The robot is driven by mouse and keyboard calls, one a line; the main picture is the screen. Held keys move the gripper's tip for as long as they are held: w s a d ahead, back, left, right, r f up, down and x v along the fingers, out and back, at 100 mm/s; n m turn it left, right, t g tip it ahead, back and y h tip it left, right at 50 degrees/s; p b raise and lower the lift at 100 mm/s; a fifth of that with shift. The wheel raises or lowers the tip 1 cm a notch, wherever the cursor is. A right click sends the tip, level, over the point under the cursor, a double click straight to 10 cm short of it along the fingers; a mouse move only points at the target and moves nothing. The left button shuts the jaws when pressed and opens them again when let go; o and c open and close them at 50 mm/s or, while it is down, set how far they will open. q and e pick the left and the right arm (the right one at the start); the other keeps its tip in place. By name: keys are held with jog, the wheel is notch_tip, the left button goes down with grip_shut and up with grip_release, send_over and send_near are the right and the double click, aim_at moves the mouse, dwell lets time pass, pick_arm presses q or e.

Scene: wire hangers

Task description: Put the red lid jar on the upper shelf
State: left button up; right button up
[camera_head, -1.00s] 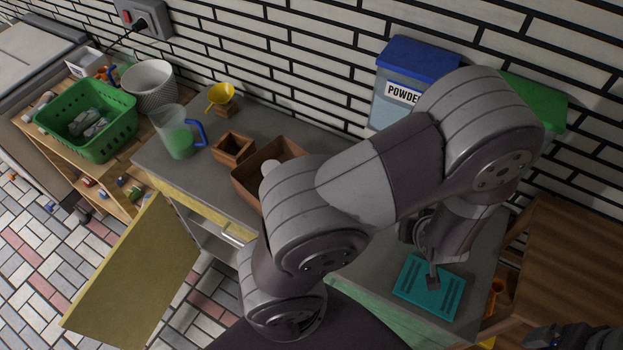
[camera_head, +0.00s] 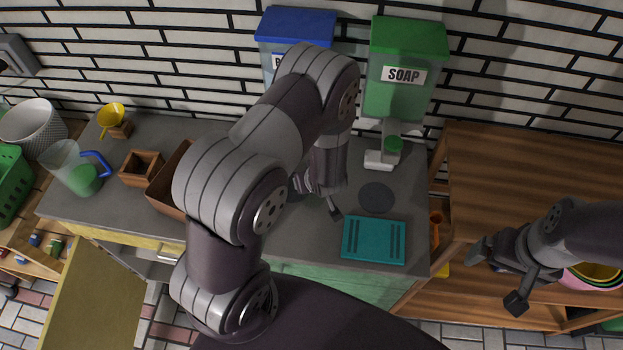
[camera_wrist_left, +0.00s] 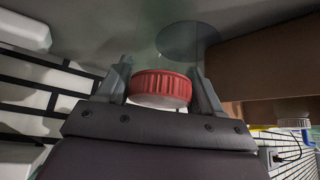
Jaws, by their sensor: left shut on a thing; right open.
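The red lid jar shows in the left wrist view as a red ribbed lid (camera_wrist_left: 160,88) with a clear, faintly green body beyond it. My left gripper (camera_wrist_left: 162,85) is shut on it, one finger on each side of the lid. In the head view my left gripper (camera_head: 328,203) is over the grey counter, left of a dark round disc; my arm hides the jar there. My right gripper (camera_head: 498,277) is open and empty in front of the wooden shelf unit (camera_head: 540,180) at right. Part of a lower board (camera_head: 490,310) of that unit shows beneath it.
A teal board (camera_head: 374,240) and the dark disc (camera_head: 376,197) lie on the counter (camera_head: 300,245). A soap dispenser (camera_head: 405,85) hangs above a small white device (camera_head: 382,158). A brown box (camera_head: 166,180), wooden pot (camera_head: 142,167) and pitcher (camera_head: 75,168) stand left. The shelf unit's top looks bare.

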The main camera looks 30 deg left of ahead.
pick_arm(q)
jog(key=shift+w+a+f, duration=0.1)
jog(key=shift+f, duration=0.15)
jog(key=shift+f, duration=0.1)
jog(key=o, duration=1.1)
jog(key=shift+o, duration=0.2)
